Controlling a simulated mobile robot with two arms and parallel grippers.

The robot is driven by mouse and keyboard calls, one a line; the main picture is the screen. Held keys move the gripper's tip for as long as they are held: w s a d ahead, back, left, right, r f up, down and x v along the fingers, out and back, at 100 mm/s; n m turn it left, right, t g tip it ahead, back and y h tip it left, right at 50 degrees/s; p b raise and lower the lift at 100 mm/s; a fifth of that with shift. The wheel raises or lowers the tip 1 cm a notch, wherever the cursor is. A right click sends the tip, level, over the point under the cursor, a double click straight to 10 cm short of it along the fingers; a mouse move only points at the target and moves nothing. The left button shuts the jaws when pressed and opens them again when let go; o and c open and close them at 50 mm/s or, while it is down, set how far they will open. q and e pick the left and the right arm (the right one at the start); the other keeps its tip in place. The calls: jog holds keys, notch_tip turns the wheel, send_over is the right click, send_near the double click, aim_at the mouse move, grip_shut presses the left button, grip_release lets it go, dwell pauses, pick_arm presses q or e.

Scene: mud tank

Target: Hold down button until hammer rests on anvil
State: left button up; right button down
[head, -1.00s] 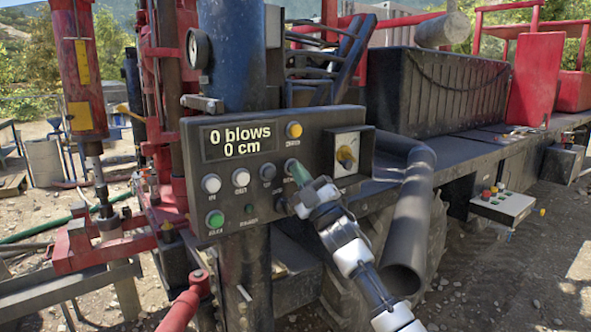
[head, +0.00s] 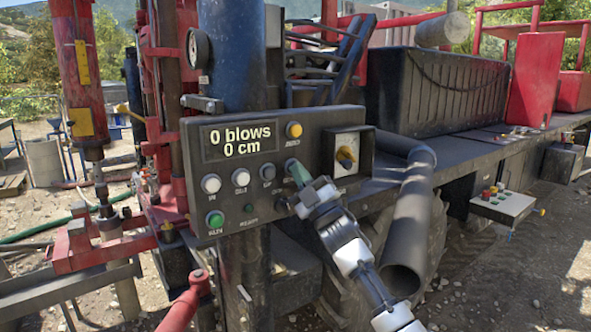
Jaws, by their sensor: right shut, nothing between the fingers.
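The control panel (head: 262,137) faces me, and its display (head: 238,142) reads "0 blows 0 cm". My right gripper (head: 294,168) is shut and empty. Its green fingertips are against the panel's right part, at a button they mostly hide; I cannot tell how deep it is pressed. The hammer appears to be the red cylinder with yellow plates (head: 82,62) at the far left. A thin rod (head: 102,190) stands below it, over the anvil area (head: 108,222) in the red frame. Whether they touch is too small to tell. My left gripper is not in view.
Other panel buttons are near: white (head: 211,184), white (head: 240,178), green (head: 215,219) and yellow (head: 294,130).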

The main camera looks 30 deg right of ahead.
dwell(0.4)
jog(key=shift+s+d, duration=0.1)
jog(key=shift+s, duration=0.85)
jog(key=shift+s, duration=0.1)
jog(key=shift+s+d, duration=0.15)
jog(key=shift+s, duration=2.25)
jog(key=shift+f, duration=0.15)
